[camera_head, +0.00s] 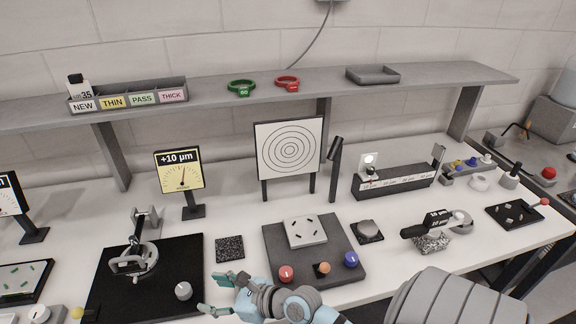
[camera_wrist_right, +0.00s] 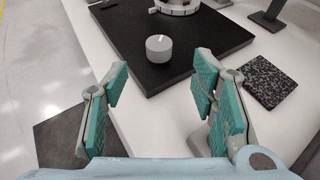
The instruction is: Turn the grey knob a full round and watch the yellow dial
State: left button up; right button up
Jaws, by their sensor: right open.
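The grey knob (camera_head: 183,291) is a short light cylinder with a pale mark on top. It stands near the front right of a black board (camera_head: 190,248). In the right wrist view the knob (camera_wrist_right: 159,48) shows beyond and between my fingers, clear of them. The yellow dial (camera_head: 180,172), reading "+10 µm", stands upright on a dark post behind the board. My right gripper (camera_head: 215,292) is open and empty, to the right of the knob; the wrist view shows its teal pads (camera_wrist_right: 160,108) wide apart. My left gripper is not in view.
A metal fixture (camera_head: 134,258) stands on the black board, left of the knob. A dark speckled square (camera_head: 230,249) lies right of the board. A dark plate (camera_head: 315,262) with red, orange and blue knobs lies further right. A grey shelf (camera_head: 215,95) runs along the back.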

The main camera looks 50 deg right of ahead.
jog(key=s+d+f+n+g+h, duration=0.1)
jog(key=s+f+n+g, duration=0.25)
jog(key=s+n, duration=0.45)
jog(key=s+d+f+n+g+h, duration=0.15)
jog(key=s+f+n, duration=0.25)
jog(key=n, duration=0.7)
jog(key=s+d+f+n+g+h+b, duration=0.1)
jog(key=s+d+f+n, duration=0.1)
jog(key=f, duration=0.5)
jog(key=s+d+f+n+g+h+b, duration=0.1)
jog(key=s+d+f+n+b, duration=0.1)
jog(key=f, duration=0.6)
jog(key=shift+s+d+f+n, duration=0.15)
jog(key=shift+s+f+n, duration=0.1)
jog(key=shift+n, duration=0.25)
jog(key=shift+w+h, duration=0.1)
jog(key=shift+h, duration=0.15)
